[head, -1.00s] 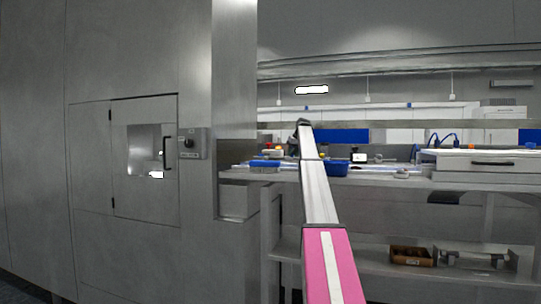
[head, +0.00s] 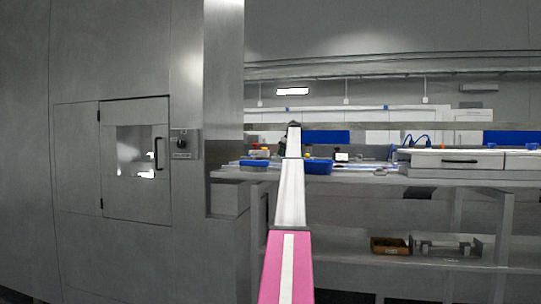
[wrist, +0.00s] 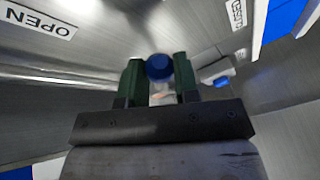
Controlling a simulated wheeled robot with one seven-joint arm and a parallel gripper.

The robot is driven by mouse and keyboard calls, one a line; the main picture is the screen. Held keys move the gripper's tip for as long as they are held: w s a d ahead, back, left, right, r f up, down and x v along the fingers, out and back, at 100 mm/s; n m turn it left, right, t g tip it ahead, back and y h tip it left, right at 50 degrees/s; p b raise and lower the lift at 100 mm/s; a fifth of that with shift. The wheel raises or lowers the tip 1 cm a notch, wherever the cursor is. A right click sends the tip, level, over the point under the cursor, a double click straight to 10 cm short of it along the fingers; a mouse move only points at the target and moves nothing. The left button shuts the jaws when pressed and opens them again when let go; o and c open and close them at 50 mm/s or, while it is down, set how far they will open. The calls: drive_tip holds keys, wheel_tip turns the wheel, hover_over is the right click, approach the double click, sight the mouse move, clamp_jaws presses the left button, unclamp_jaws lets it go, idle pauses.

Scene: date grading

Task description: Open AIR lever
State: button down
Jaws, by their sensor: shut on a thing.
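My gripper (wrist: 159,80) shows in the wrist view with two green fingers standing up from a dark bar. The fingers are shut on a round blue knob (wrist: 158,67), which looks like the end of the lever; the lever's shaft behind it is mostly hidden. An OPEN label (wrist: 45,18) is on the metal at the upper left. A second label (wrist: 236,14), apparently reading CLOSED, is at the upper right. In the head view my arm reaches forward toward the bench, and the gripper and knob cannot be made out there.
A smaller blue-tipped metal part (wrist: 221,81) lies right of the fingers. In the head view a steel cabinet with a windowed door (head: 136,190) stands on the left. A workbench (head: 400,179) with a blue tray (head: 318,167) and a drawer (head: 458,160) runs across the right.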

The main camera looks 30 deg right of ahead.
idle(0.5)
drive_tip(key=c, duration=0.9)
unclamp_jaws()
drive_tip(key=shift+o, duration=0.2)
drive_tip(key=shift+r, duration=0.1)
